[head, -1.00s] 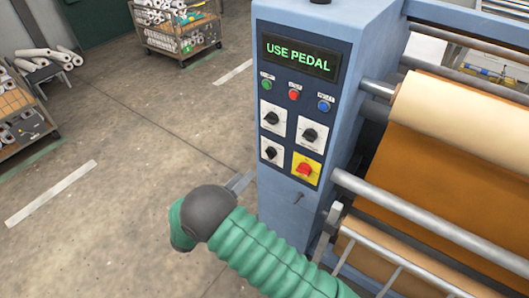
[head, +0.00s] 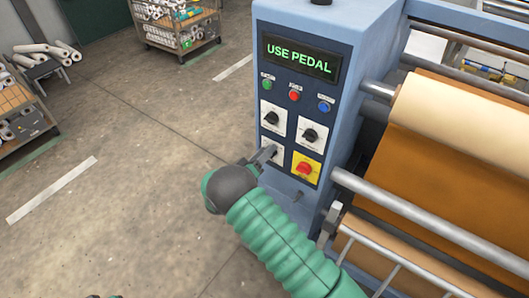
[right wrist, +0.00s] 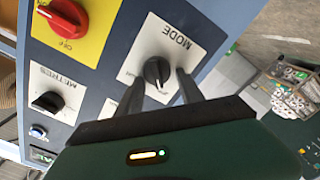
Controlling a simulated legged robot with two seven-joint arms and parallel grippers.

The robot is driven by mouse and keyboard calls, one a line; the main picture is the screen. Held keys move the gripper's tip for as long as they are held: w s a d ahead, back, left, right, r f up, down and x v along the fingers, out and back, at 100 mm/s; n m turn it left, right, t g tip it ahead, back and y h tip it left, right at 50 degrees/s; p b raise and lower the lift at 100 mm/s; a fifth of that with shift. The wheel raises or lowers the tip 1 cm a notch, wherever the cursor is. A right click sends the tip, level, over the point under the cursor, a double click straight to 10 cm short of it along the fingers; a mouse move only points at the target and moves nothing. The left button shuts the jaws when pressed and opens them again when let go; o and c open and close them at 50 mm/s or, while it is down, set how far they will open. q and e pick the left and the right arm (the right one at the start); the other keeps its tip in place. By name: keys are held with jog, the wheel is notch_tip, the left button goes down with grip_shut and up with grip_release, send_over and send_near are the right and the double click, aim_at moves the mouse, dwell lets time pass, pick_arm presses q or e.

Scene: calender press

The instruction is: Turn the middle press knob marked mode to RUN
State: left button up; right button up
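The mode knob (right wrist: 157,71) is a black knob on a white plate (right wrist: 184,22) marked MODE, seen in the right wrist view. In the head view its plate (head: 278,157) is at the lower left of the panel and the knob is largely hidden by my gripper. My right gripper (head: 268,153) points at this knob. In the right wrist view its two fingers (right wrist: 161,86) are open, one on each side of the knob, with visible gaps. I cannot tell whether the fingertips reach past its face.
A red knob on a yellow plate (head: 306,168) sits just right of the mode knob. Two more black knobs (head: 271,118) (head: 310,135) and several push buttons (head: 294,96) are above. The display (head: 299,58) reads USE PEDAL. Rollers (head: 440,220) lie right; open floor (head: 120,200) lies left.

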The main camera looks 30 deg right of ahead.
jog(key=shift+a, duration=0.1)
grip_shut()
jog(key=shift+m, duration=0.3)
jog(key=shift+s+d+f+m+b, duration=0.1)
jog(key=shift+s+m+b, duration=0.2)
jog(key=shift+m+b, duration=2.15)
jog(key=shift+s+d+f+m+b, duration=0.15)
jog(key=shift+s+m+b, duration=0.2)
jog(key=shift+m+b, duration=2.15)
jog(key=shift+s+d+r+m+b, duration=0.2)
jog(key=shift+m+b, duration=0.9)
jog(key=shift+m, duration=2.65)
jog(key=shift+s+a+f, duration=0.1)
jog(key=shift+f, duration=0.05)
